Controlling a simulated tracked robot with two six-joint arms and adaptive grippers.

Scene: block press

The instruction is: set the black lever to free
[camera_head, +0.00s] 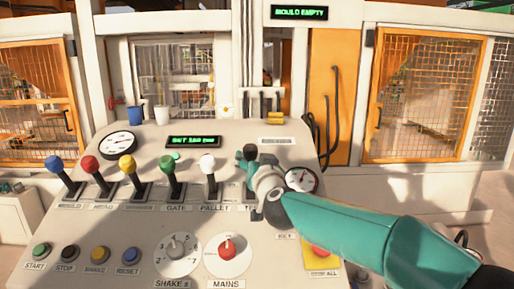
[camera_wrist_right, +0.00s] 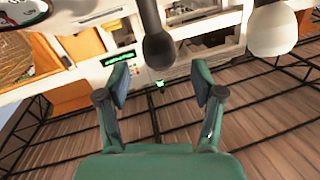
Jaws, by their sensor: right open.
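The black lever (camera_head: 250,152) is the rightmost in the row of levers on the sloped panel. Its knob shows just past my right gripper (camera_head: 258,168), which hides most of its shaft and its label. In the right wrist view, the black knob (camera_wrist_right: 159,48) hangs ahead of my open right gripper (camera_wrist_right: 161,84), roughly in line with the gap between the fingers. The gap is empty, and I cannot tell whether a finger touches the lever. My left gripper is not in view.
The white lever (camera_head: 208,163) stands just left; it also shows in the wrist view (camera_wrist_right: 272,30). Green (camera_head: 168,163), yellow (camera_head: 127,163), red and blue levers stand farther left. A dial gauge (camera_head: 302,180) sits close on the right. Knobs and buttons line the front.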

